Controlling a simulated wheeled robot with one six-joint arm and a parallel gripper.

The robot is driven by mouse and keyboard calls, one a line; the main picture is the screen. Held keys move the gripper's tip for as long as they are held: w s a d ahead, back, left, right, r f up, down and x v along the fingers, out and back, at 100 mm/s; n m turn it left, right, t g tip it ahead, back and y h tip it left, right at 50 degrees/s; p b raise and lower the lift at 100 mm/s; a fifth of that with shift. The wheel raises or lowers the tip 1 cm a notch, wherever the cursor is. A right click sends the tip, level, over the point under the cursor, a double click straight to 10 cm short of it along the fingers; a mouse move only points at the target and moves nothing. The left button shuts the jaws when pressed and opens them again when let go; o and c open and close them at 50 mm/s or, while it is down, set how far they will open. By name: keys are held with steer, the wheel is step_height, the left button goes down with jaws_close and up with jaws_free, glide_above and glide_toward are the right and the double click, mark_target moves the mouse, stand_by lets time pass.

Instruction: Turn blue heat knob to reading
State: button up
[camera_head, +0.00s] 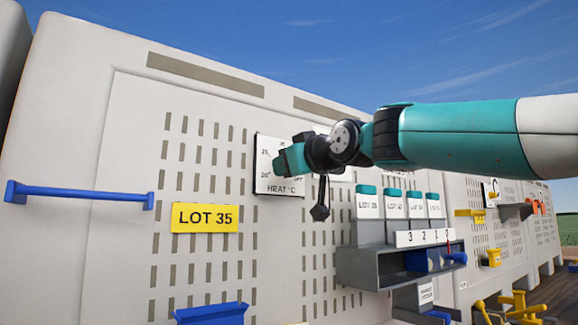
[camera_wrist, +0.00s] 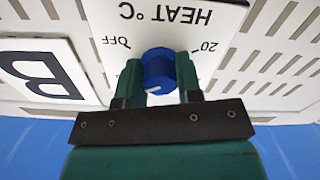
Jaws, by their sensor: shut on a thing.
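The blue heat knob (camera_wrist: 158,70) sits on a white HEAT °C dial plate (camera_wrist: 205,18), seen upside down in the wrist view. A pale pointer mark shows on the knob near its lower left edge in that view. The labels OFF and 20 flank the knob. My gripper (camera_wrist: 160,78) is shut on the knob, one green finger on each side. In the head view my gripper (camera_head: 284,160) reaches the HEAT °C plate (camera_head: 264,180) and hides the knob and much of the dial.
A yellow LOT 35 sign (camera_head: 205,217) and a blue bar handle (camera_head: 80,195) are on the panel to the left. A grey bin (camera_head: 375,268) with labelled containers above juts out at right. A white plate marked B (camera_wrist: 45,72) adjoins the dial.

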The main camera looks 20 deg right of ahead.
steer(key=o, duration=0.9)
steer(key=shift+o, duration=0.2)
steer(key=b+v, duration=1)
steer(key=v, duration=0.7)
steer(key=shift+s+b, duration=0.2)
steer(key=shift+b, duration=0.1)
steer(key=shift+r, duration=0.1)
